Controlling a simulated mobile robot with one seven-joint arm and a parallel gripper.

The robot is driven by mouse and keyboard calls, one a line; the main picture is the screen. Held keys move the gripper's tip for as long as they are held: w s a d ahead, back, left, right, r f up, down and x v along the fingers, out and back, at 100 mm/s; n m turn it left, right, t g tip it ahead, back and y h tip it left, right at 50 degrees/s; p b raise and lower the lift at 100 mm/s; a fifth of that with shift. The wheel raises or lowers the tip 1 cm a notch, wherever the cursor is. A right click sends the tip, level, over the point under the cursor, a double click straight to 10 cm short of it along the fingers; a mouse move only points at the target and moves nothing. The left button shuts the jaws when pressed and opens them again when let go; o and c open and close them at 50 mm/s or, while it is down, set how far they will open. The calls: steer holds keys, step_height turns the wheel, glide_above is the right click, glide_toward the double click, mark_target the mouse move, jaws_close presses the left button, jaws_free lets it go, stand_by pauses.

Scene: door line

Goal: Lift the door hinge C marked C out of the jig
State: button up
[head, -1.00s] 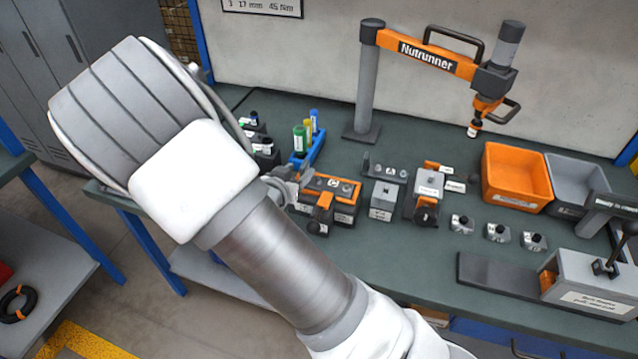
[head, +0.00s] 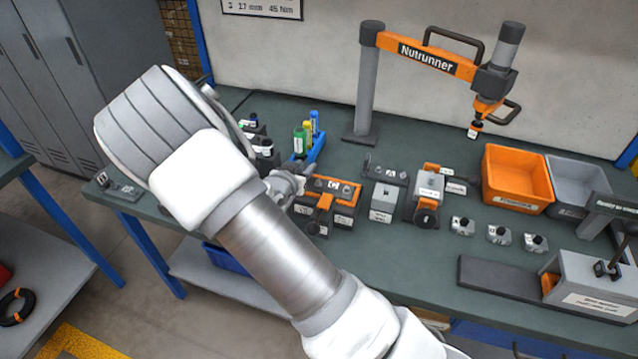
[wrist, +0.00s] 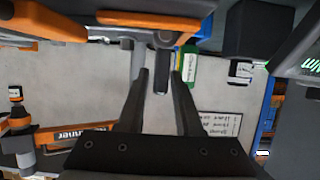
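The door hinge C is a dark plate with a white C label (head: 333,184), lying in the orange-topped jig (head: 318,199) on the bench in the head view. My gripper (head: 292,186) is at the left end of the jig, mostly hidden behind my own arm. In the wrist view my gripper (wrist: 160,76) shows two dark fingers standing apart, with orange and dark jig parts (wrist: 150,20) just beyond the tips. A grey and dark upright piece lies in line with the gap. I cannot tell whether it is the hinge or whether a finger touches it.
A blue rack (head: 309,158) with green and blue bottles stands behind the jig. A grey block (head: 384,201) and another fixture (head: 428,190) stand to its right. The Nutrunner arm (head: 428,58) rises behind. An orange bin (head: 517,180) is farther right. The front bench surface is mostly clear.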

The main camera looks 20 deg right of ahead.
jaws_close()
stand_by(1.1)
